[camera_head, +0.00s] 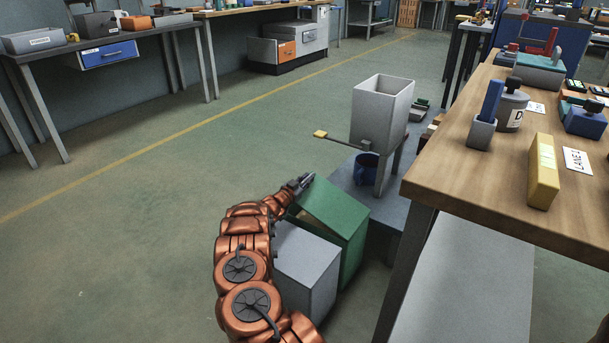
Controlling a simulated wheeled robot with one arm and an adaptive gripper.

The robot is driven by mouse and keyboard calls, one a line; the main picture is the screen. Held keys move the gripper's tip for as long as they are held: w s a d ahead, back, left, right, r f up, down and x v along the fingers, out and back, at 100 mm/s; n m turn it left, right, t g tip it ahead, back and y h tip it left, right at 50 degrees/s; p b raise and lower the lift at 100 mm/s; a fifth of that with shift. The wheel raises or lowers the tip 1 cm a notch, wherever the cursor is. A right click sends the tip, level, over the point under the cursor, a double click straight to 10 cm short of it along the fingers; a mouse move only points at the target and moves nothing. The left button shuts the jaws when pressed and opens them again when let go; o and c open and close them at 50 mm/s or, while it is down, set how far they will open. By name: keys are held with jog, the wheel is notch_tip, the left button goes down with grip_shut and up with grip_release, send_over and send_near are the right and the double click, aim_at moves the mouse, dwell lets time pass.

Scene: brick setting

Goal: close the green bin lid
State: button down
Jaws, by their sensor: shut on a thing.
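The green bin (353,250) stands on the floor beside the lower platform, right of centre below the middle of the picture. Its green lid (332,208) shows as a sloping panel on top, with its upper left edge at my gripper. My gripper (302,182) is at that upper left edge, shut on the lid. The arm hides part of the lid's left side, and the fingertips are small in this view.
A grey bin (305,268) stands against the green one, close to my arm. Behind are a grey hopper (382,112) with a yellow-tipped lever (320,133) and a blue mug (366,167). A wooden workbench (470,200) stands at right. Floor at left is clear.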

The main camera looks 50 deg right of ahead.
jog(key=shift+w+d+f, duration=0.1)
jog(key=shift+w+f, duration=0.05)
jog(key=shift+f, duration=0.35)
jog(key=c, duration=1.2)
grip_release()
jog(key=shift+w, duration=0.1)
jog(key=shift+r, duration=0.15)
jog(key=shift+r, duration=4.75)
jog(key=shift+r, duration=0.1)
